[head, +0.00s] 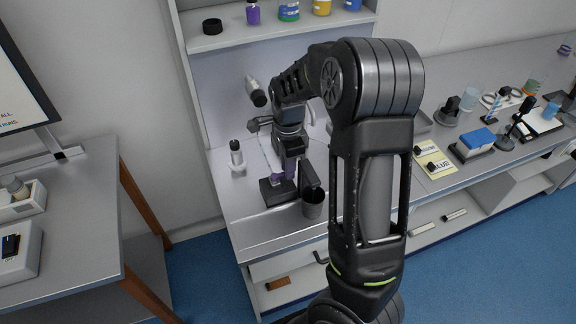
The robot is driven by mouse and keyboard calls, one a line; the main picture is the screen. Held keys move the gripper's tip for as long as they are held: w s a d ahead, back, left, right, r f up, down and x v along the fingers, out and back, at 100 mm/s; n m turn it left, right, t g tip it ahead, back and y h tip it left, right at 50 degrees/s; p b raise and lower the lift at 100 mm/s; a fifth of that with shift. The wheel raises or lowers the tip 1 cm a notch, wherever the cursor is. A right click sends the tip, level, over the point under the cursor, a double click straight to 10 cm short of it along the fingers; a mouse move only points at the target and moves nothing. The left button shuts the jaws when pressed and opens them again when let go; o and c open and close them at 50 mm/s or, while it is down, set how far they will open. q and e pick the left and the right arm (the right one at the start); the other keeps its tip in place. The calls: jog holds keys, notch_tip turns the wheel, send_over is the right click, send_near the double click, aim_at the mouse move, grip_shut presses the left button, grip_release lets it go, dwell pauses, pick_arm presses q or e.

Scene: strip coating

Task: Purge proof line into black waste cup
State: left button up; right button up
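My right arm reaches across the middle of the head view, and its gripper (298,176) points down over the left part of the bench. A purple item (282,179) shows at the fingers, partly hidden by them. I cannot tell whether the fingers grip it. A black block (276,192) sits below it on the bench. A dark cup (313,205), likely the waste cup, stands just right of the block, close to the gripper. Its inside is hard to make out. I see no clear proof line. My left gripper is not in view.
A white bottle with black top (237,157) stands left of the gripper. A white-and-black cylinder (256,92) is tilted near the back panel. The shelf (215,38) holds several jars. Yellow cards (433,160) and a blue-topped box (474,143) lie right of my arm.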

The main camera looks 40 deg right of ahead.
jog(key=shift+o, duration=1.4)
notch_tip(320, 180, up, 8)
jog(key=shift+f+b, duration=0.1)
jog(key=shift+b, duration=0.25)
